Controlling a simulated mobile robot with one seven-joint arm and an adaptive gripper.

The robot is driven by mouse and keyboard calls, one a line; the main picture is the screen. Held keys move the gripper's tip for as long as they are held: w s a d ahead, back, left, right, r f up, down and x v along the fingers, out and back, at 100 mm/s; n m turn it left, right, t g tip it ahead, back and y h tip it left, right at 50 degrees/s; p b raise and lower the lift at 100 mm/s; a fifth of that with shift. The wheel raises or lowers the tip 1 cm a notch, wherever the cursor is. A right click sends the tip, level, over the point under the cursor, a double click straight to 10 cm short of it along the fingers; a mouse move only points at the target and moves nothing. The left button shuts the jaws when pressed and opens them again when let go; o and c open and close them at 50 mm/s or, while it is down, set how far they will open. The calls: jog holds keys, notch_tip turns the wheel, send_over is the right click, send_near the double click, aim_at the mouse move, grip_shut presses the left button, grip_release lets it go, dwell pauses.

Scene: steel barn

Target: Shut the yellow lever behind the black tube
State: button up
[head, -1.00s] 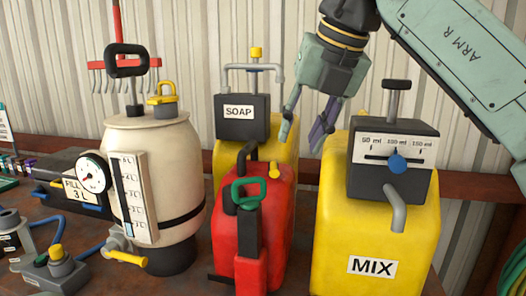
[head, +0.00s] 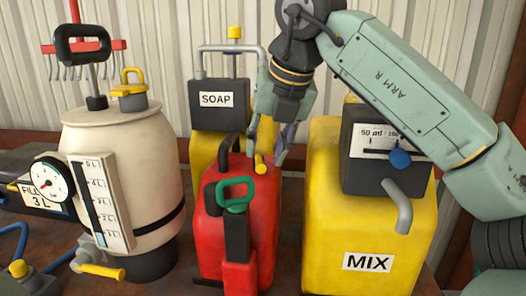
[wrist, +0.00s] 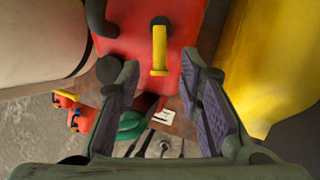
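The yellow lever (head: 260,166) is a short bar on top of the red can (head: 262,215). In the wrist view the lever (wrist: 160,50) points along the can's top, lined up with the gap between my fingertips. A black upright tube (head: 237,240) with a green loop handle (head: 237,190) stands at the can's front, with the lever behind it. A black curved hose (head: 224,150) is also on the can's top. My gripper (head: 268,150) is open and empty, just above and behind the lever. I cannot tell whether it touches the lever.
A cream tank (head: 125,180) with a gauge stands left. The yellow SOAP can (head: 200,150) is close behind, and the yellow MIX can (head: 325,215), with a black box and blue knob, stands close right. The gap around the red can is narrow.

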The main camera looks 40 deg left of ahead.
aim_at(259, 166)
jog(key=shift+x, duration=1.4)
jog(key=shift+c, duration=0.4)
grip_shut()
